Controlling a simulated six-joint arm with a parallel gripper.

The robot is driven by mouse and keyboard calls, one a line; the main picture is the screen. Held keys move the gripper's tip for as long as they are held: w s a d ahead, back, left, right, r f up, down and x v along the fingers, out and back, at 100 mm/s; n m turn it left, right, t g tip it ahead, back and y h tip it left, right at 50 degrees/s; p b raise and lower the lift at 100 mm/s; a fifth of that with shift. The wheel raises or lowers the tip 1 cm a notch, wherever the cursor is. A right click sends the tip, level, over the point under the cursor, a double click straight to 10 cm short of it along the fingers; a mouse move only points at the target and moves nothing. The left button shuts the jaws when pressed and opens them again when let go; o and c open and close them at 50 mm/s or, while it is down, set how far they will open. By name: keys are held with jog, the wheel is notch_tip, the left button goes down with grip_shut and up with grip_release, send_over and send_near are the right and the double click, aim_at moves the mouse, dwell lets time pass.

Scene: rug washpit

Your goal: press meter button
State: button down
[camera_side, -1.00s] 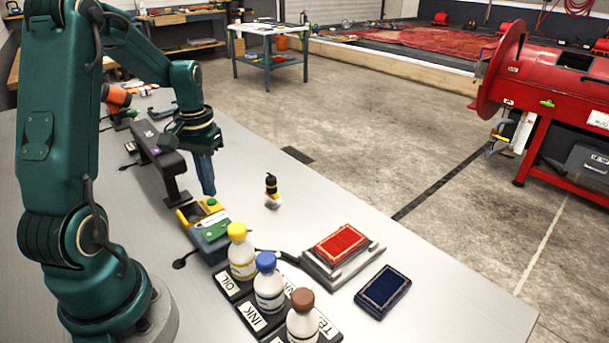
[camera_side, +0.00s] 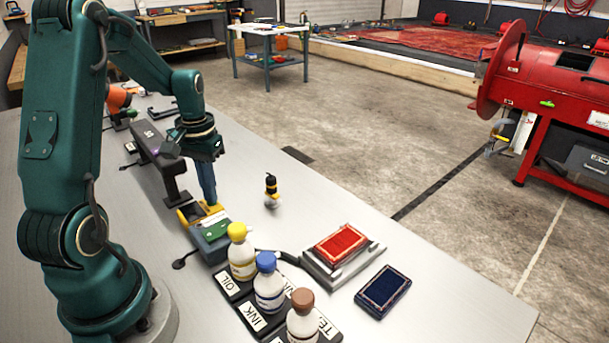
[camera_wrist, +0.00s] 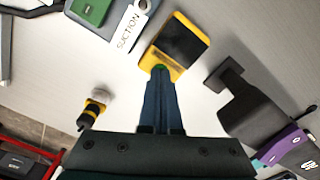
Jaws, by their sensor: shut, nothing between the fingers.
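The meter is a yellow handheld device with a dark screen (camera_wrist: 183,42), lying on the bench; it also shows in the side view (camera_side: 187,216), partly hidden by my fingers. Its green button (camera_wrist: 160,67) peeks out at the tips of my fingers in the wrist view. My gripper (camera_wrist: 160,78) is shut with nothing held. In the side view my gripper (camera_side: 211,202) points down, its tips at the meter's button end. I cannot tell whether the tips touch the button, which is hidden in the side view.
A box labelled SUCTION (camera_wrist: 130,27) sits beside the meter. A dark scanner-like stand (camera_side: 160,160) is close on the other side. A small yellow-black bottle (camera_side: 271,190), capped bottles (camera_side: 242,258), a red pad (camera_side: 341,243) and a blue pad (camera_side: 383,291) stand farther right.

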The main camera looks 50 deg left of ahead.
jog(key=shift+r, duration=3.45)
jog(key=s+d+r+m+t, duration=0.1)
jog(key=d+r+m, duration=0.1)
jog(key=d, duration=0.4)
jog(key=s+d+r+m+t, duration=0.1)
jog(key=d+r+m+t, duration=0.1)
jog(key=d, duration=0.3)
jog(key=s+d+r+m+t, duration=0.1)
jog(key=d+r+m+t, duration=0.1)
jog(key=d, duration=0.4)
jog(key=shift+s+d+r+y, duration=0.2)
jog(key=shift+d+r+y, duration=0.15)
jog(key=shift+r, duration=0.4)
jog(key=shift+t, duration=0.3)
jog(key=s+d+f, duration=0.2)
jog(key=s, duration=0.1)
jog(key=shift+f, duration=0.2)
